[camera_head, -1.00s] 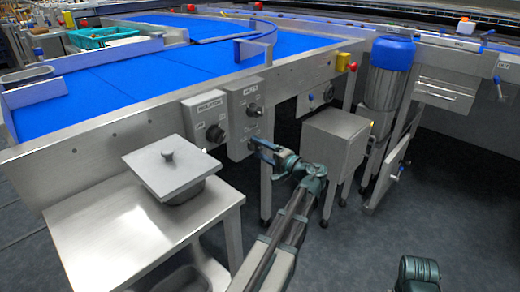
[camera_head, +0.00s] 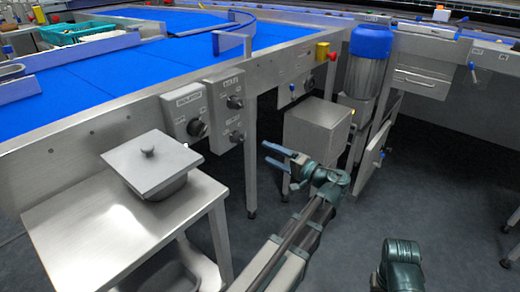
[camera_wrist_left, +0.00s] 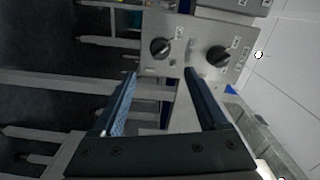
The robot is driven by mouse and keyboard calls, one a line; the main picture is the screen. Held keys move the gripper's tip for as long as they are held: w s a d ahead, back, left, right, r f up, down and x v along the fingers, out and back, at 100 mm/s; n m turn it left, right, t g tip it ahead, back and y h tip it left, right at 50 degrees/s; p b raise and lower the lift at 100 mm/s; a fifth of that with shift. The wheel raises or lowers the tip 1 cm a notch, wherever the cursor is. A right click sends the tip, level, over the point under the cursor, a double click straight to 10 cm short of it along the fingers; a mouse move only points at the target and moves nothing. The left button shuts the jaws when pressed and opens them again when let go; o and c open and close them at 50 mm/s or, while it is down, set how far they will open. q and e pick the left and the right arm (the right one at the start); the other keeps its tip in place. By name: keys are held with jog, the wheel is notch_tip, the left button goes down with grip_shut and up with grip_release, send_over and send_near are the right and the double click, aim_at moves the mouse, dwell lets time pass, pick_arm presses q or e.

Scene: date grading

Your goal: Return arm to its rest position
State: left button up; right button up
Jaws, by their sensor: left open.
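My left gripper (camera_head: 266,153) is open and empty. It hangs in the air to the right of the control panel with the belt switches (camera_head: 230,110), in front of the grey steel box (camera_head: 317,133), with clear space between its tips and the panel. In the left wrist view my two dark fingers (camera_wrist_left: 160,75) stand wide apart with nothing between them. Past them the panel shows two black knobs, a left one (camera_wrist_left: 160,48) and a right one (camera_wrist_left: 217,56). My right gripper is out of view.
The isolator box (camera_head: 189,113) sits on the conveyor frame. A lidded steel pan (camera_head: 150,165) stands on a steel table (camera_head: 95,220) at left. A blue-topped motor (camera_head: 368,65) stands behind the grey box. Dark floor (camera_head: 440,190) is open at right.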

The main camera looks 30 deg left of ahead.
pick_arm(q)
jog(key=shift+s+d, duration=0.1)
jog(key=shift+d, duration=0.6)
jog(key=s+d+f+m+h+p, duration=0.3)
jog(key=s+d+f+h+p, duration=0.3)
jog(key=d+f+h, duration=0.7)
jog(key=s+d+m+g+h+p, duration=0.1)
jog(key=s+d+h, duration=0.1)
jog(key=s+d, duration=0.5)
jog(key=s+d+m+g+h+p, duration=0.1)
jog(key=s+d+h, duration=0.15)
jog(key=d, duration=0.75)
notch_tip(320, 180, up, 37)
jog(key=p, duration=3.7)
jog(key=shift+f+y, duration=0.15)
jog(key=shift+y, duration=0.2)
jog(key=shift+d, duration=0.1)
